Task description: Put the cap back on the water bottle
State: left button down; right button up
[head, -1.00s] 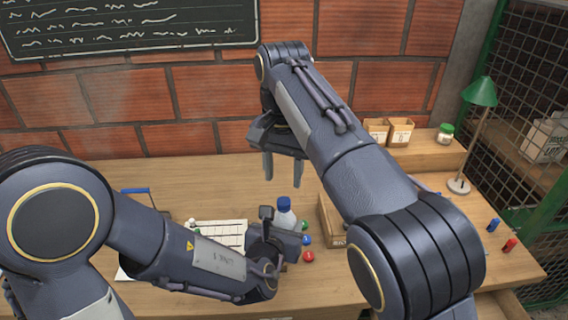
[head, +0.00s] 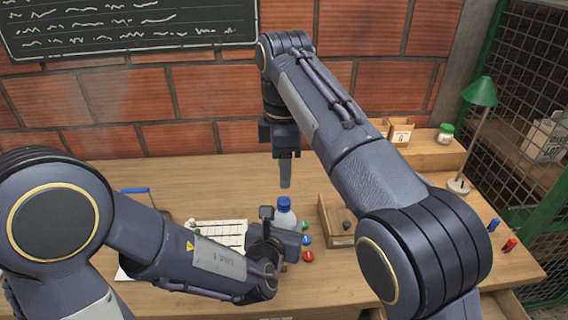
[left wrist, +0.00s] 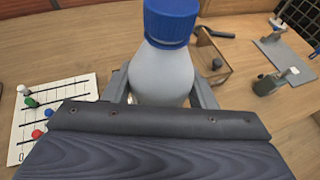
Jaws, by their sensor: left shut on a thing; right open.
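The water bottle (head: 286,217) stands upright on the table with a blue cap (head: 284,202) seated on its top. It also shows large in the left wrist view (left wrist: 160,75), the blue cap (left wrist: 171,22) on its neck. My left gripper (left wrist: 160,92) is shut around the bottle's body, one finger on each side; in the head view it is low at the bottle. My right gripper (head: 286,172) is open and empty above the bottle, apart from the cap. It points down and is seen edge-on, so one finger hides the other.
Green (head: 305,226), blue (head: 306,240) and red (head: 308,256) round pieces lie right of the bottle. A wooden box (head: 340,240) stands beyond them. A marked sheet (head: 225,232) lies left. A green lamp (head: 480,92) stands far right. The table behind the bottle is clear.

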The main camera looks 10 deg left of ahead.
aim_at(284, 200)
dwell(0.3)
jog(key=shift+f, duration=4)
